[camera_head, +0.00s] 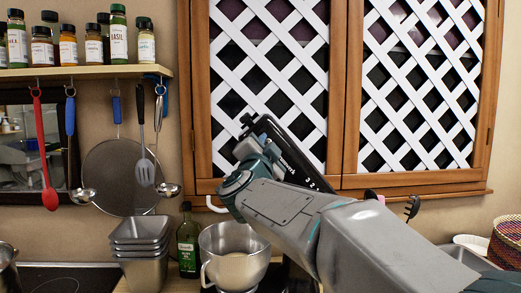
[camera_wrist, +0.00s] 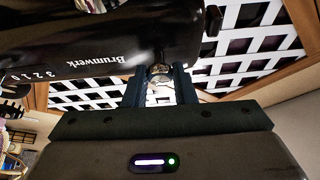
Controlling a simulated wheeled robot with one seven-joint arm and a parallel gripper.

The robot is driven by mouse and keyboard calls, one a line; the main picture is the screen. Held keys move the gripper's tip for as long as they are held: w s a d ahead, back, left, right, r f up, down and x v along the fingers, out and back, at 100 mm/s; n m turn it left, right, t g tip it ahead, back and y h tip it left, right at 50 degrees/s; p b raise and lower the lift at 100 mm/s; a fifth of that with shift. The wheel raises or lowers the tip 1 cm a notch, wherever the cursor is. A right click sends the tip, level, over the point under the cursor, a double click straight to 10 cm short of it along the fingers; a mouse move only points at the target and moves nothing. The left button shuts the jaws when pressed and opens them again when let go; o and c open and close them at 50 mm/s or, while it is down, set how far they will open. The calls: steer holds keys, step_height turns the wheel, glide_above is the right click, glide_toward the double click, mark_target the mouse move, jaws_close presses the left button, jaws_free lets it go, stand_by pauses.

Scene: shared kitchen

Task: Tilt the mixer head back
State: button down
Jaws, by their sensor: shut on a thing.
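The black stand mixer's head (camera_head: 294,153) is steeply tilted up in front of the lattice cupboard, partly hidden behind my arm. In the wrist view the mixer head (camera_wrist: 100,45) fills the upper left, with white lettering and numbers on its side. My gripper (camera_wrist: 160,82) is shut on a part of the mixer head, at a small metal piece on its lower edge. In the head view my arm hides the fingertips and most of the mixer body. The steel mixing bowl (camera_head: 234,262) stands upright below the head.
A green bottle (camera_head: 188,246) and stacked metal tins (camera_head: 140,245) stand left of the bowl. Utensils hang under a spice shelf (camera_head: 85,74). The lattice cupboard (camera_head: 420,90) is close behind the head. A woven basket (camera_head: 507,242) is at right.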

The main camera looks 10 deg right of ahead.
steer(key=shift+a, duration=0.15)
steer(key=c, duration=1.2)
jaws_free()
steer(key=shift+a, duration=0.15)
steer(key=shift+f, duration=0.1)
steer(key=b+v, duration=0.2)
steer(key=v, duration=1.2)
steer(key=shift+w, duration=0.1)
